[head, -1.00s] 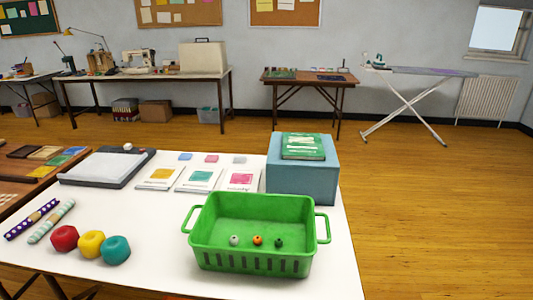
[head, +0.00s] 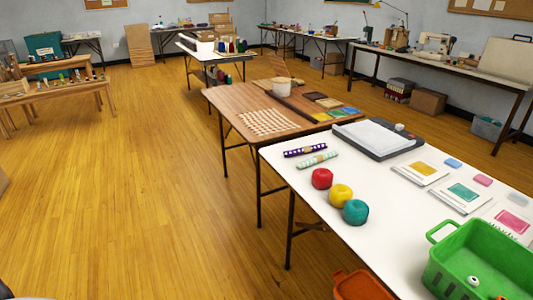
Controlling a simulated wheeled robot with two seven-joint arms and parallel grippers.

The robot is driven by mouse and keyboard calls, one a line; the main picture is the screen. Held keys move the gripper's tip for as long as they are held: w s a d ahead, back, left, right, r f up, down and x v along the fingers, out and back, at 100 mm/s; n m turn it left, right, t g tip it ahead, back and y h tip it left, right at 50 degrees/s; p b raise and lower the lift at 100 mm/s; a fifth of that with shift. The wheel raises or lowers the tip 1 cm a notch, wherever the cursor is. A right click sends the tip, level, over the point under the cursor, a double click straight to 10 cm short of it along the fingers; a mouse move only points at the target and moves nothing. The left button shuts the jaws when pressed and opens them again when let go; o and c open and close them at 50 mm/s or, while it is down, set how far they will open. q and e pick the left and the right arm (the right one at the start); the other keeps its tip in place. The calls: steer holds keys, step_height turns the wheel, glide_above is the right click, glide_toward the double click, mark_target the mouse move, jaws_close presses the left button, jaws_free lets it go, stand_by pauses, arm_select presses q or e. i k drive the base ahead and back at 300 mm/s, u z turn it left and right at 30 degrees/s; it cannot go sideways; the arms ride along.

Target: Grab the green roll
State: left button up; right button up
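A pale green and white roll (head: 317,160) with a tan band around its middle lies on the white table (head: 300,190), near its left end. A purple roll (head: 305,150) with white dots and a tan band lies just behind it, apart from it. Neither of my grippers is in the head view.
Red (head: 322,178), yellow (head: 341,195) and teal (head: 355,212) balls lie in front of the rolls. A paper trimmer (head: 378,138) is behind right, a green basket (head: 480,262) at right. A brown table (head: 240,105) stands beyond the white one. Open floor (head: 150,200) is at left.

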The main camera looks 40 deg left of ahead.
mark_target(319, 158)
steer(key=u, duration=2.2)
steer(key=i, duration=3.35)
steer(key=z, duration=2.5)
